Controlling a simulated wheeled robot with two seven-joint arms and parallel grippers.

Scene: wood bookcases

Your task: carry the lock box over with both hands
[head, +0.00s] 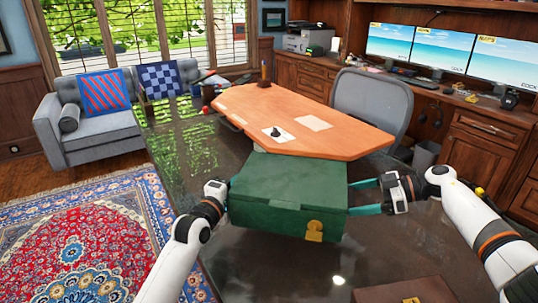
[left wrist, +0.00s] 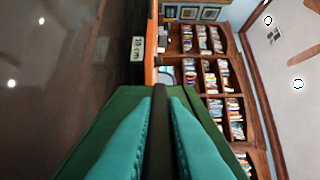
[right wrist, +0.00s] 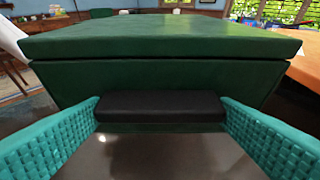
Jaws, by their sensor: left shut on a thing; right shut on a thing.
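The lock box (head: 280,190) is a dark green lidded case with a brass latch (head: 314,231) on its near side. It is level between my two arms, over the dark glossy tabletop (head: 255,262); I cannot tell the gap beneath it. My left gripper (head: 224,192) is shut at its left side; in the left wrist view the teal fingers (left wrist: 160,135) close on a dark handle against the green box (left wrist: 110,110). My right gripper (head: 364,198) is at its right side; in the right wrist view its fingers (right wrist: 160,125) flank the black side handle (right wrist: 160,107).
An orange-brown wooden top (head: 310,115) lies just behind the box, with a small black piece on a white sheet. A brown box (head: 405,291) sits at the near right. A grey chair (head: 372,105) stands behind.

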